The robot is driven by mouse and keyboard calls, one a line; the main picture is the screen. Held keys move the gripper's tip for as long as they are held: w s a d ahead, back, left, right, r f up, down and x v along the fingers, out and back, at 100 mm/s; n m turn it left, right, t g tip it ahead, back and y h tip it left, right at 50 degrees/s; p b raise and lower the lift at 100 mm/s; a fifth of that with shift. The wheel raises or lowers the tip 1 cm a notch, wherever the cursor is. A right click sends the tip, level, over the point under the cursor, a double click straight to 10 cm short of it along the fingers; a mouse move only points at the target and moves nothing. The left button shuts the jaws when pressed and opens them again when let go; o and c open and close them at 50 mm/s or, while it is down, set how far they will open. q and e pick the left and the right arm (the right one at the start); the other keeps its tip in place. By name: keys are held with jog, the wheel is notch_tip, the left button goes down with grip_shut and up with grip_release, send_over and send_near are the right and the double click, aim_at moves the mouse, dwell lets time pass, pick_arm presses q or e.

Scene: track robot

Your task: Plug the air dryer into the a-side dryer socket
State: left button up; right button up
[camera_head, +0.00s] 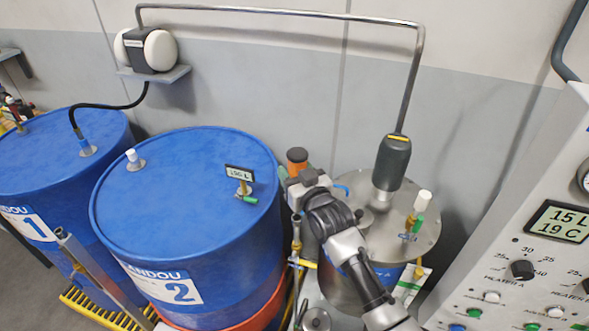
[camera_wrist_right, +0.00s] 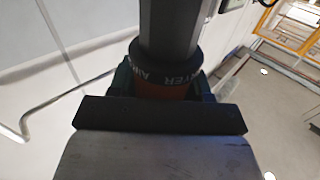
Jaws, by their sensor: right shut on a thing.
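In the right wrist view the air dryer (camera_wrist_right: 170,35) shows as a dark cylinder with white lettering above an orange part, between the jaws. Its lower end is hidden in the head view. I cannot tell which fitting is the a-side dryer socket; white-topped fittings stand on drum 2 (camera_head: 135,159) and on the tank lid (camera_head: 422,201). My left gripper is not in view.
Blue drum 2 (camera_head: 180,185) and blue drum 1 (camera_head: 50,150) stand at the left. The metal tank lid (camera_head: 360,250) carries a dark grey pump (camera_head: 394,160) with a tall pipe. A control panel (camera_head: 540,260) is at the right. The wall is close behind.

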jog(key=shift+f+b, duration=1.1)
jog(key=shift+f, duration=0.8)
jog(key=shift+p, duration=0.35)
jog(key=shift+f+b, duration=1.15)
jog(key=shift+f, duration=0.3)
jog(key=o, duration=1.1)
jog(key=shift+c, duration=0.2)
